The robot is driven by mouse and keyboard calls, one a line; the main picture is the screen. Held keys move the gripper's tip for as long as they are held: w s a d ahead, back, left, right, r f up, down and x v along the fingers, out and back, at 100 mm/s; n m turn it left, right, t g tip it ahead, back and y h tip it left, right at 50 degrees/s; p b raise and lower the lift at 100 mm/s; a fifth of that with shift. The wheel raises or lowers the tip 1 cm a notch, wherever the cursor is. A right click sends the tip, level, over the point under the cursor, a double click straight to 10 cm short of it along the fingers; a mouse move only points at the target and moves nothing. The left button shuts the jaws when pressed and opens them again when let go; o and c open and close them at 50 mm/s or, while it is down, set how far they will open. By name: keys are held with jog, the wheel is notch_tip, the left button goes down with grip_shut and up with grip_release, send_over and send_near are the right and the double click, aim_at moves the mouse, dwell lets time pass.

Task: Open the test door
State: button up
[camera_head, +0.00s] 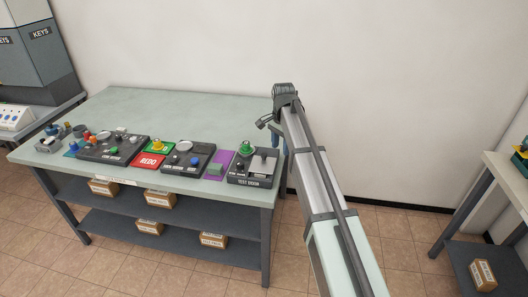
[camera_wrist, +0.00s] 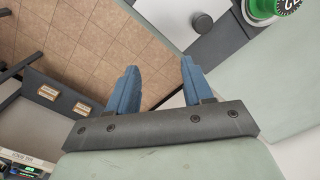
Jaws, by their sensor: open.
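The dark box labelled "TEST DOOR" (camera_head: 250,182) stands at the right end of the table's front row. It carries a green knob (camera_head: 247,148) and a small light grey door or lever piece (camera_head: 264,164). In the head view, the fingers (camera_head: 284,142) are mostly hidden behind my arm, just right of the box.
The pale green table (camera_head: 180,105) is clear behind the row of panels. A red "REDO" plate (camera_head: 149,160) and a purple plate (camera_head: 220,163) lie left of the box. A second table (camera_head: 515,175) stands at the right. Small cartons sit on the lower shelves.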

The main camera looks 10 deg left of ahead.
notch_tip(320, 180, up, 9)
jog(key=m, duration=0.1)
send_over(264, 154)
notch_tip(264, 154, down, 14)
jog(key=shift+c, duration=0.4)
grip_shut()
dwell(0.4)
